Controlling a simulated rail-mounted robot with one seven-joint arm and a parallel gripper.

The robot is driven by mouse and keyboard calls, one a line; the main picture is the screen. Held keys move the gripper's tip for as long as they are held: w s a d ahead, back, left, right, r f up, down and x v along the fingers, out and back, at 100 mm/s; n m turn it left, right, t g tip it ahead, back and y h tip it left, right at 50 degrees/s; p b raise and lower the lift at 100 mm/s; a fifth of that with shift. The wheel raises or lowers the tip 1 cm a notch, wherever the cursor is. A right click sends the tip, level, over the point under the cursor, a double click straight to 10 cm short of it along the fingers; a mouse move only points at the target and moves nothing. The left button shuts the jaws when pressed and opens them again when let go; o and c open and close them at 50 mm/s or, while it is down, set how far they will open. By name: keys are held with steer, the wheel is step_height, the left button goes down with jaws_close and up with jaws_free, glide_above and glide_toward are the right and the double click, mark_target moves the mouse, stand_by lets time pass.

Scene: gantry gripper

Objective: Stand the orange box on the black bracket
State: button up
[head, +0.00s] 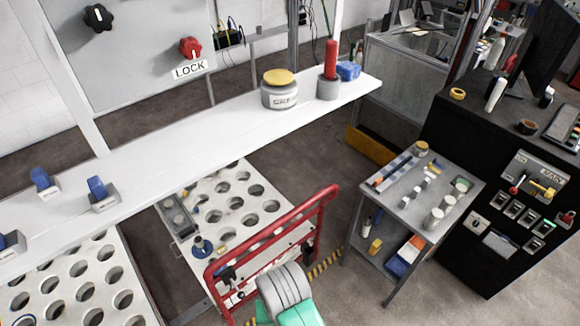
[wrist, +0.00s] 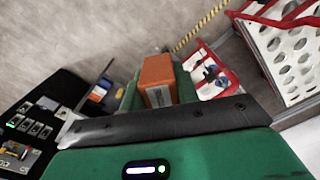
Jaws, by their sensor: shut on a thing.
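An orange box (wrist: 157,77) sits between the green fingers of my gripper (wrist: 156,88) in the wrist view. The gripper is shut on it, and its pale front end faces the camera. The box and fingers hang above the floor, between the dark console and the red-framed stand. In the head view, my grey and green arm end shows at the bottom centre, and the box is hidden. A small black piece (head: 228,274) on the red-framed stand may be the black bracket; I cannot tell for sure.
The red frame (head: 328,194) stands close beside my arm. A grey cart (head: 395,208) with several small items and a black console (head: 492,225) are to the right. A long white shelf (head: 190,137) crosses behind, holding jars. Floor shows between cart and stand.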

steer(key=shift+w+d+f+m, duration=0.25)
steer(key=shift+d+f+m, duration=0.45)
steer(key=shift+f, duration=0.4)
steer(key=shift+w, duration=0.1)
step_height(320, 180, up, 2)
steer(key=shift+d+r+p, duration=0.1)
steer(key=shift+r+p, duration=0.05)
steer(key=shift+p, duration=0.95)
